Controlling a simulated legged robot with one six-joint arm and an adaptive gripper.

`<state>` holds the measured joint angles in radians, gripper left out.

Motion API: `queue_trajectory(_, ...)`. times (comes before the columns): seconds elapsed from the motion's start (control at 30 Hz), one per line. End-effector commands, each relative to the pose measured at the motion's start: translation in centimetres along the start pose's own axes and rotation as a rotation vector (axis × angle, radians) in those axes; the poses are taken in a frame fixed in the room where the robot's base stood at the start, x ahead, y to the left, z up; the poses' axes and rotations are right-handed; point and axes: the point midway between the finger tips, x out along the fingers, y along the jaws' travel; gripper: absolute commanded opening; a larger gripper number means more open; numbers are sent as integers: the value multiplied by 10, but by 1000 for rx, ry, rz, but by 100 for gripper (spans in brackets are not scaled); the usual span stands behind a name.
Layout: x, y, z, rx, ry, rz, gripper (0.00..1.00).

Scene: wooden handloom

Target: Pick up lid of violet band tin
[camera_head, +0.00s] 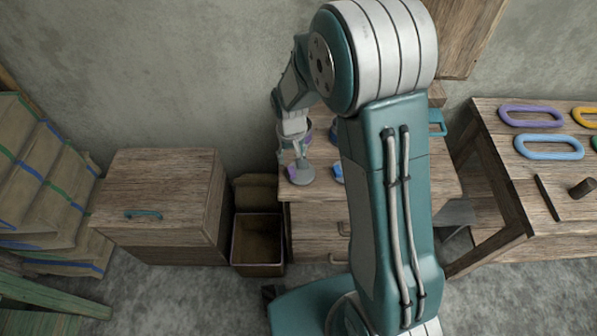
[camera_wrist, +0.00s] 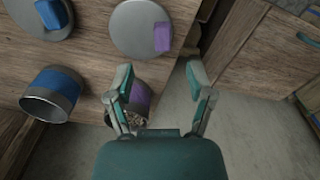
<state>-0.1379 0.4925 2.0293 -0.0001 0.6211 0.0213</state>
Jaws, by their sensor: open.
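The lid of the violet band tin is a flat grey disc (camera_wrist: 133,24) with a violet block handle (camera_wrist: 162,38), lying on the wooden top; it also shows in the head view (camera_head: 304,177). The violet band tin (camera_wrist: 139,99) is open-topped, partly hidden behind my left finger in the wrist view. My gripper (camera_wrist: 158,84) is open and empty. In the wrist view the lid lies beyond the fingertips, with its violet handle ahead of the gap between them. In the head view my gripper (camera_head: 295,148) is just above the lid; contact is not visible.
A blue band tin (camera_wrist: 52,92) and a grey lid with a blue handle (camera_wrist: 46,14) are on the same drawer cabinet (camera_head: 312,218). A wooden chest (camera_head: 160,190) and an open bin (camera_head: 258,240) stand left. A bench (camera_head: 555,222) with coloured rings stands right.

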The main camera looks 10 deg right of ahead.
Motion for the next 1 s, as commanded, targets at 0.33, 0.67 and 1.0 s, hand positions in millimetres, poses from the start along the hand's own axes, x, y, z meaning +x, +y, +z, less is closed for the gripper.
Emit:
queue_trajectory(0.33,39,-2,0,0,-4,0,69)
queue_trajectory(0.67,71,-4,-2,1,2,0,69)
queue_trajectory(1.0,71,-4,-2,0,2,0,0)
